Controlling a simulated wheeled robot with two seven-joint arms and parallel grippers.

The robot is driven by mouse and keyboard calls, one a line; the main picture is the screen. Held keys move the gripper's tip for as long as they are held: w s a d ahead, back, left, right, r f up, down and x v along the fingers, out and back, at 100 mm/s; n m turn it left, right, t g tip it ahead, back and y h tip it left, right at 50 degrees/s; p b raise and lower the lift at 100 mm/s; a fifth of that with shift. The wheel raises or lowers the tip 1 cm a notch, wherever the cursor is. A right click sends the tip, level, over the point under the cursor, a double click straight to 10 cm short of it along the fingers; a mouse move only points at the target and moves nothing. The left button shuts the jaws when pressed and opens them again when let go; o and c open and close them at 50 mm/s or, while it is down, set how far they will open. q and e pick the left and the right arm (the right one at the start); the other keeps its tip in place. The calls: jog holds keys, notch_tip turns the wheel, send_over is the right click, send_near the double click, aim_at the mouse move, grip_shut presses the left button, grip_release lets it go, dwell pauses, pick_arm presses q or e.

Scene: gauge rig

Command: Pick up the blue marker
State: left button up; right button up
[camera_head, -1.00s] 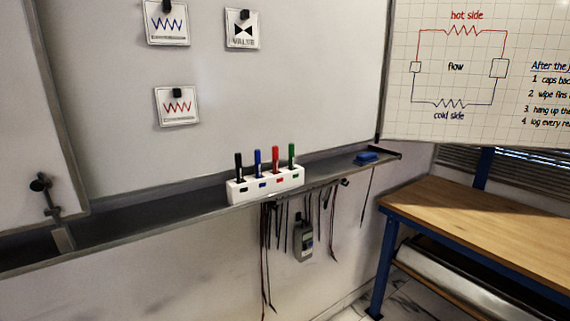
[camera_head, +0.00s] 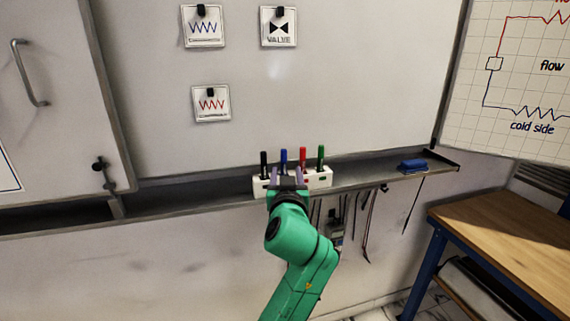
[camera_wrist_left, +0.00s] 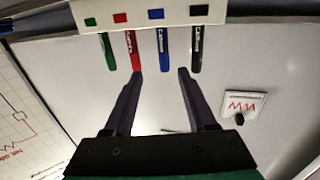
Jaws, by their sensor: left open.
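The blue marker (camera_head: 283,158) stands upright in a white holder (camera_head: 320,180) on the whiteboard's ledge, between a black marker (camera_head: 263,163) and a red marker (camera_head: 302,156). My left gripper (camera_head: 286,174) is open in front of the holder, its fingers hiding part of it. In the left wrist view the picture is turned over: the holder (camera_wrist_left: 210,13) is at the top and the blue marker (camera_wrist_left: 165,50) points down. It lines up between the open fingertips (camera_wrist_left: 160,73), with nothing gripped. My right gripper is not in view.
A green marker (camera_head: 320,156) stands at the holder's right end. A blue eraser (camera_head: 412,165) lies on the ledge (camera_head: 380,177) farther right. Leads hang below the ledge. A wooden-topped bench (camera_head: 510,225) is at the right. Magnet cards (camera_head: 211,104) hang on the board.

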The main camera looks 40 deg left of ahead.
aim_at(283, 158)
pick_arm(q)
jog(key=p+x, duration=0.1)
jog(key=x, duration=0.2)
jog(key=p+x, duration=0.1)
jog(key=x, duration=0.2)
jog(key=p+x, duration=0.1)
jog(key=x, duration=0.1)
jog(key=shift+w+a+r+p, duration=0.1)
jog(key=shift+a+r+p, duration=0.3)
jog(key=shift+a, duration=0.15)
jog(key=shift+w+a+f, duration=0.2)
jog(key=shift+f, duration=0.05)
jog(key=shift+s+d, duration=0.1)
grip_shut()
